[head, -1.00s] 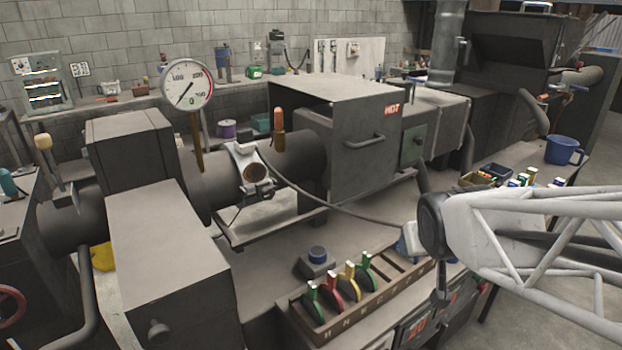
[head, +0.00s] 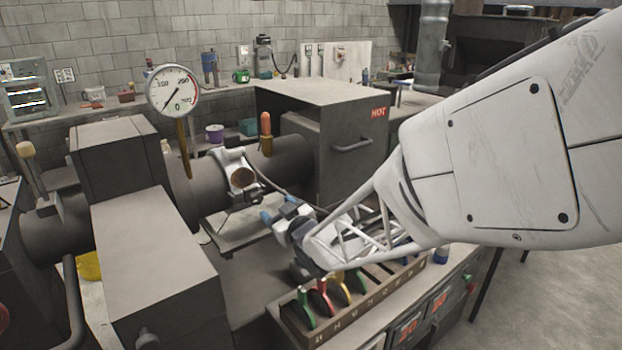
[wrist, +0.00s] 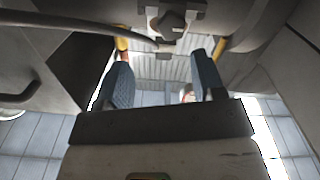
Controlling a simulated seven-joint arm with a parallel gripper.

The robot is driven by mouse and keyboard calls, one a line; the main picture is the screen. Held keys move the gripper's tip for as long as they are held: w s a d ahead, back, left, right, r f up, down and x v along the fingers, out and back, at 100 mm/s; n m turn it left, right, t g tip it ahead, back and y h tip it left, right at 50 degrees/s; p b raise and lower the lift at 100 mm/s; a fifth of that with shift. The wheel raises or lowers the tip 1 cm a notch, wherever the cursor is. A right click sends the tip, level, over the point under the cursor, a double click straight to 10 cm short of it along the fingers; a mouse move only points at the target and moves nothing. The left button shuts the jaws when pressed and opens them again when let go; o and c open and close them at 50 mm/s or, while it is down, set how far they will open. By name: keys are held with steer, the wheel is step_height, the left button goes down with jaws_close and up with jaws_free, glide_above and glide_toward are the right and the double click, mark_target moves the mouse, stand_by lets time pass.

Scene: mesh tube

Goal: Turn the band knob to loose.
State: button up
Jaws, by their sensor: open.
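A pale metal band (head: 222,162) clamps around the dark horizontal tube (head: 190,200) in the head view. A round brown-faced part (head: 242,178) sits on its front, with small dark hardware below it. In the wrist view a dark lobed knob (wrist: 170,22) shows at the top centre, beyond the fingertips; I take it for the band knob. My gripper (head: 278,210) is in front of and slightly below the band, to its right, apart from it. Its two blue fingers also show in the wrist view (wrist: 163,78), spread apart with nothing between them.
A cable (head: 285,187) runs from the band behind my gripper, and crosses the wrist view's upper left. A round gauge (head: 173,91) rises left of the band. A box marked HOT (head: 330,100) stands behind.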

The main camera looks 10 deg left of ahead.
mark_target(257, 199)
steer(key=shift+s+a+f+y, duration=0.15)
steer(key=shift+a+y, duration=0.25)
steer(key=shift+a, duration=0.4)
steer(key=shift+x, duration=3.9)
steer(key=shift+f, duration=0.1)
steer(key=shift+c, duration=0.4)
steer(key=c, duration=0.9)
steer(key=shift+o, duration=0.2)
steer(key=shift+n, duration=0.6)
